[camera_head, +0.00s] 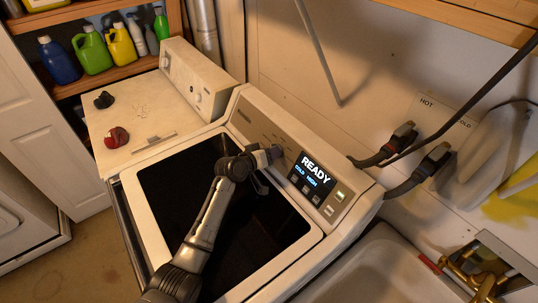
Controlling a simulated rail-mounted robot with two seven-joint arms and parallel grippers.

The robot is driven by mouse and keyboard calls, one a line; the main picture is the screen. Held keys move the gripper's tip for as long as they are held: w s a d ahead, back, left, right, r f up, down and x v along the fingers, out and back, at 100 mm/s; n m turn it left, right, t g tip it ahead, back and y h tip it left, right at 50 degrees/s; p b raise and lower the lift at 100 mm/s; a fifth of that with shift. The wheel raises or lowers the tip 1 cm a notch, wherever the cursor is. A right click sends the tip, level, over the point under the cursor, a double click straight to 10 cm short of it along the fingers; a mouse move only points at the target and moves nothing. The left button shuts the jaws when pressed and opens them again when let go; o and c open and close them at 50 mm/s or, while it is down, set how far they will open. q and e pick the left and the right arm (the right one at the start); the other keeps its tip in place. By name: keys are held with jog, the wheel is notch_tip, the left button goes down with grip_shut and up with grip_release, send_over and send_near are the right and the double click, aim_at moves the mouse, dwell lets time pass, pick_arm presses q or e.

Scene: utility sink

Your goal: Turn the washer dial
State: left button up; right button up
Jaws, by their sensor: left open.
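The washer (160,223) stands in the middle of the view, with a dark top and a slanted control panel along its back. A lit display (313,173) on the panel reads READY, with COLD and HIGH below. A dark, rounded washer dial (275,153) shows just left of the display, partly hidden by my gripper. My left gripper (265,168) is open at the panel, its fingers beside the dial. I cannot tell whether they touch it. My right gripper is not in view.
A second white machine (135,115) with two small dark and red items on top stands at left. Bottles (92,52) fill a shelf behind it. Hot and cold hoses (400,145) and a sink (385,270) with a brass faucet (478,272) are at right.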

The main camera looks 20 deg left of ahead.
pick_arm(q)
jog(key=shift+c, duration=0.9)
grip_shut()
jog(key=shift+r+p, duration=0.15)
jog(key=shift+p, duration=0.35)
jog(key=n+p, duration=0.2)
jog(key=n+y+p, duration=0.1)
jog(key=p, duration=0.2)
jog(key=n+p, duration=0.2)
jog(key=shift+d+r+n+y, duration=0.15)
jog(key=shift+r+n+y, duration=0.1)
jog(key=shift+n+y, duration=0.05)
jog(key=shift+f+n+g+p, duration=0.1)
jog(key=shift+n+g+p, duration=0.3)
jog(key=shift+n+p, duration=0.7)
jog(key=shift+f+n+y+p, duration=0.15)
jog(key=shift+n+y+p, duration=0.15)
jog(key=shift+p, duration=0.4)
